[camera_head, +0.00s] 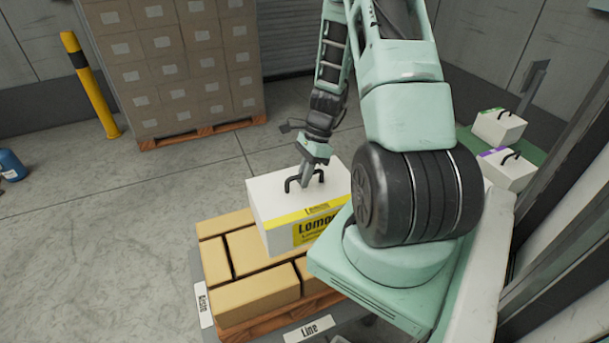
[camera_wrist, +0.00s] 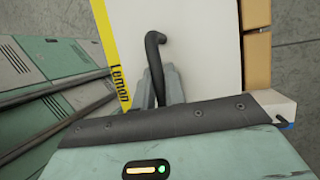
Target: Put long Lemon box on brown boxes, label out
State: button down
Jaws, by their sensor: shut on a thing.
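The long Lemon box (camera_head: 270,196) is white with a yellow band and a black handle on top. Its Lemon label faces the front, toward the head camera. My gripper (camera_head: 306,182) is shut on the handle from above. In the wrist view the handle (camera_wrist: 155,55) runs between the fingers of my gripper (camera_wrist: 160,85), with the white box top (camera_wrist: 200,50) behind it. The brown boxes (camera_head: 255,295) form a layer on a wooden pallet (camera_head: 265,316). The Lemon box is over their back right part and hides some of them. I cannot tell whether it touches them.
Two white boxes with handles, one green-marked (camera_head: 498,127) and one purple-marked (camera_head: 508,170), stand at the right. A tall stack of cartons (camera_head: 180,70) is at the back left, beside a yellow post (camera_head: 90,85). Open floor (camera_head: 90,220) lies left of the pallet.

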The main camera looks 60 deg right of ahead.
notch_tip(320, 180, down, 19)
jog(key=b, duration=1.2)
jog(key=shift+r+b, duration=0.2)
jog(key=shift+b, duration=0.2)
dwell(0.8)
jog(key=shift+f, duration=0.4)
dwell(0.6)
jog(key=c, duration=1.4)
grip_release()
jog(key=shift+o, duration=0.2)
jog(key=v, duration=1.7)
jog(key=shift+w+d+r+b, duration=0.15)
jog(key=shift+w+r+b, duration=0.1)
jog(key=shift+b, duration=0.15)
